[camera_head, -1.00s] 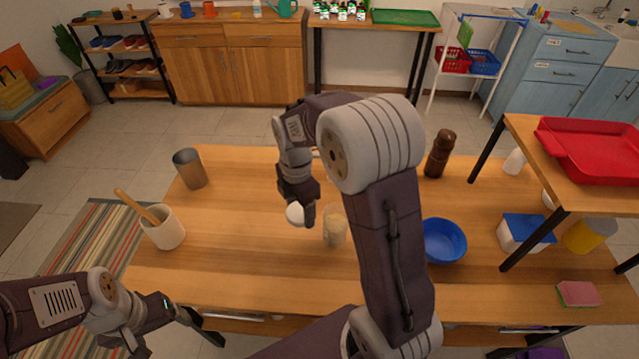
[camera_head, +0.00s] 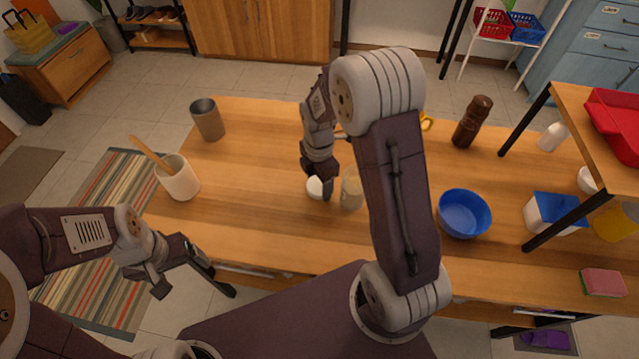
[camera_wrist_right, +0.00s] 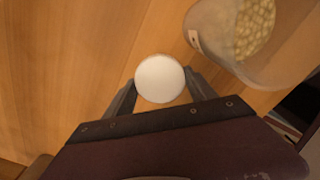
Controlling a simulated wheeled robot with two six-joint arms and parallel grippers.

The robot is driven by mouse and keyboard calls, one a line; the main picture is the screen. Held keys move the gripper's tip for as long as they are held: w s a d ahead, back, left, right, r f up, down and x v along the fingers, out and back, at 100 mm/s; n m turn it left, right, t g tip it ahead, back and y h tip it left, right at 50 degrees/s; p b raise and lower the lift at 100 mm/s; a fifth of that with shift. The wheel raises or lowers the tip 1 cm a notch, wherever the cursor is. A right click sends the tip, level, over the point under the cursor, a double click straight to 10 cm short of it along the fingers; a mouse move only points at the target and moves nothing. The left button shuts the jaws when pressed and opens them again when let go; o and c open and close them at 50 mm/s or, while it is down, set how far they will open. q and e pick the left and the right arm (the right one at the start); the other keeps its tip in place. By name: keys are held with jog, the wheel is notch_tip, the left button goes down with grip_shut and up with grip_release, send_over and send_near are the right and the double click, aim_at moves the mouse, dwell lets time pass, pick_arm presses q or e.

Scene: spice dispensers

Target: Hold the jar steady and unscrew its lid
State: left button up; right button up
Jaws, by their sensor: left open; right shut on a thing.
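The glass jar (camera_head: 351,191) stands upright on the table with pale contents. In the right wrist view the jar (camera_wrist_right: 240,40) is at the top right, with yellowish pieces inside. The white round lid (camera_head: 315,188) is off the jar, just left of it. My right gripper (camera_head: 324,188) is shut on the lid, low over the table; whether the lid touches the wood is unclear. The right wrist view shows the lid (camera_wrist_right: 160,78) between the two fingertips. My left gripper (camera_head: 178,275) is open and empty, off the table's front left edge, away from the jar.
On the wooden table (camera_head: 255,205) are a utensil crock (camera_head: 178,180), a metal cup (camera_head: 208,120), a blue bowl (camera_head: 464,214) and a brown pepper mill (camera_head: 472,122). A raised shelf stands at the right. The table left of the lid is clear.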

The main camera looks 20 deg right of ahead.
aim_at(319, 184)
jog(key=shift+w+f, duration=0.15)
jog(key=shift+f, duration=0.2)
jog(key=o, duration=1.5)
jog(key=shift+f, duration=0.1)
jog(key=shift+o, duration=0.2)
notch_tip(319, 184, up, 12)
jog(key=p, duration=0.2)
jog(key=shift+r+p, duration=0.2)
jog(key=shift+p, duration=0.1)
